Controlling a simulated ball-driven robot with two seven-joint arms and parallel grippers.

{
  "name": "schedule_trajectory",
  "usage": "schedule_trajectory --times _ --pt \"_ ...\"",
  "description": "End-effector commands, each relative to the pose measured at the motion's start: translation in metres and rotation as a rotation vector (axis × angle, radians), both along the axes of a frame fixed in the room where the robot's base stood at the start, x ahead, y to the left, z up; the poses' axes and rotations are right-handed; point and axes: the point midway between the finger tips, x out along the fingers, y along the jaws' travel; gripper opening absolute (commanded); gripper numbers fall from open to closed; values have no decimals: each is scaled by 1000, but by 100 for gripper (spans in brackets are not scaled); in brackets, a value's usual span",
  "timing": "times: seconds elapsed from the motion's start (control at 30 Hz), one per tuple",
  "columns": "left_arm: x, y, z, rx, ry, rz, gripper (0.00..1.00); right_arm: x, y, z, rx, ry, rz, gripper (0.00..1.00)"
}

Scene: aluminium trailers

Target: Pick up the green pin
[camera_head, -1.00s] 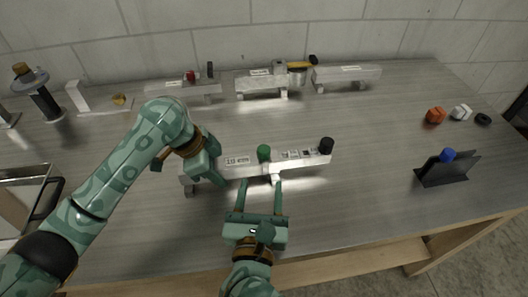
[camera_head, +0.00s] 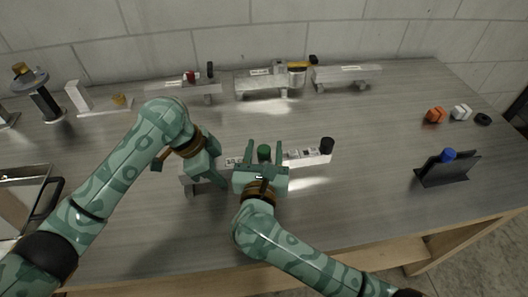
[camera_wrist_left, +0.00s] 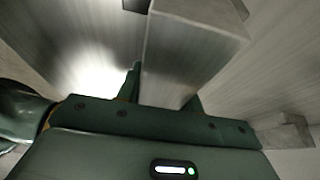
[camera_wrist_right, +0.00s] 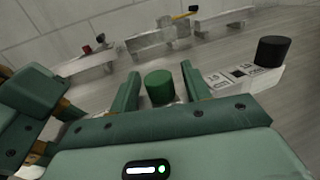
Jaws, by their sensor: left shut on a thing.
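The green pin (camera_head: 264,151) stands upright in the near aluminium trailer (camera_head: 312,160), its top showing. In the right wrist view the green pin (camera_wrist_right: 159,86) sits between the two fingers of my right gripper (camera_wrist_right: 160,82). My right gripper (camera_head: 266,152) is open, its fingers on either side of the pin with gaps left. My left gripper (camera_head: 214,174) is shut on the left end of the near trailer. In the left wrist view the trailer's end (camera_wrist_left: 190,50) lies between its fingers (camera_wrist_left: 165,98). My right gripper hides the trailer's middle.
A black pin (camera_head: 327,145) stands at the trailer's right end. Three more trailers line the back, one with a red pin (camera_head: 190,76). A blue knob (camera_head: 448,155) on a dark stand is at right, near orange (camera_head: 436,115) and white (camera_head: 461,112) pieces.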

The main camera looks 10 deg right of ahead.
Motion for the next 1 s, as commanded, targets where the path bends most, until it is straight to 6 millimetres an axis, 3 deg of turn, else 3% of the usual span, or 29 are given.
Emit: schedule_trajectory --times 0.03,0.13,0.47,0.57,0.8,1.0 --pt "0 0 0 0 0 0 7 0 0 0 0 0 0 32" --pt "0 0 0 0 0 0 7 0 0 0 0 0 0 5" --pt "0 0 0 0 0 0 7 0 0 4 1 -1 0 4" --pt "0 0 0 0 0 0 7 0 1 18 6 -2 1 4" --pt "0 0 0 0 0 0 7 0 1 71 7 -4 1 4" --pt "0 0 0 0 0 0 7 0 1 97 4 -2 1 4"
